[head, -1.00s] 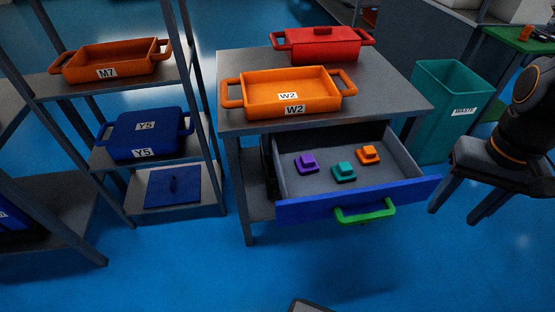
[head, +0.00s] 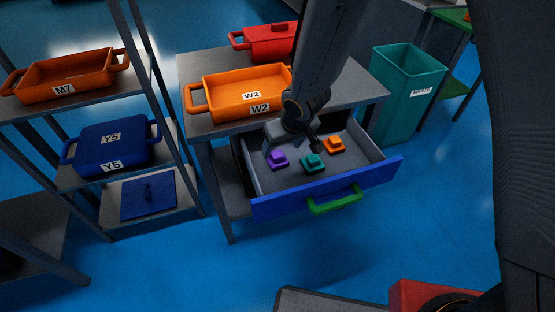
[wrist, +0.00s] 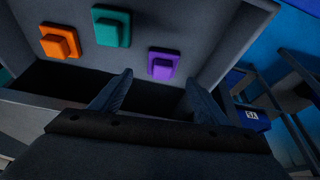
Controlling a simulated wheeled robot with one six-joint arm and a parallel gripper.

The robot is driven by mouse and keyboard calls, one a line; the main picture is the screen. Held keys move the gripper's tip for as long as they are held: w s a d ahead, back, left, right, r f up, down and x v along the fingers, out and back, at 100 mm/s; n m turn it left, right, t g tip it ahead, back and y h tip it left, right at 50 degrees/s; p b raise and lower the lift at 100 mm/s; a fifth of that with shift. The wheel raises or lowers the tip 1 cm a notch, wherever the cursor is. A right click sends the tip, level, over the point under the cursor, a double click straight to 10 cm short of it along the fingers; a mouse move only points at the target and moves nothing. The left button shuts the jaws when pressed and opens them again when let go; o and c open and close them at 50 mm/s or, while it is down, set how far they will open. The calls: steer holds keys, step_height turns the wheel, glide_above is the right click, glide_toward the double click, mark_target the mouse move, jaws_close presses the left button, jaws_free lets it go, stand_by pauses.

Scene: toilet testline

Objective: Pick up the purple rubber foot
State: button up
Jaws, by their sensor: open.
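The purple rubber foot (head: 277,159) lies on the grey floor of the open drawer, at the left of the three feet. In the wrist view the purple foot (wrist: 163,64) shows ahead of the fingers, between their lines and apart from both. My gripper (head: 292,147) is over the drawer, just above and near the purple foot. In the wrist view my gripper (wrist: 158,92) is open, with nothing between its two fingers. The drawer (head: 330,187) has a blue front and a green handle.
A teal foot (head: 314,163) and an orange foot (head: 332,145) lie in the same drawer to the right. The drawer walls surround the feet. The orange W2 tray (head: 240,109) and a red lidded pot (head: 265,42) stand on the table above. A teal waste bin (head: 408,95) stands at right.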

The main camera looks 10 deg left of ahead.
mark_target(277, 154)
steer(key=shift+a+b+x, duration=0.2)
steer(key=shift+b+x, duration=1.85)
steer(key=shift+x, duration=1.25)
steer(key=shift+r, duration=0.1)
steer(key=c, duration=1.2)
steer(key=shift+r, duration=0.15)
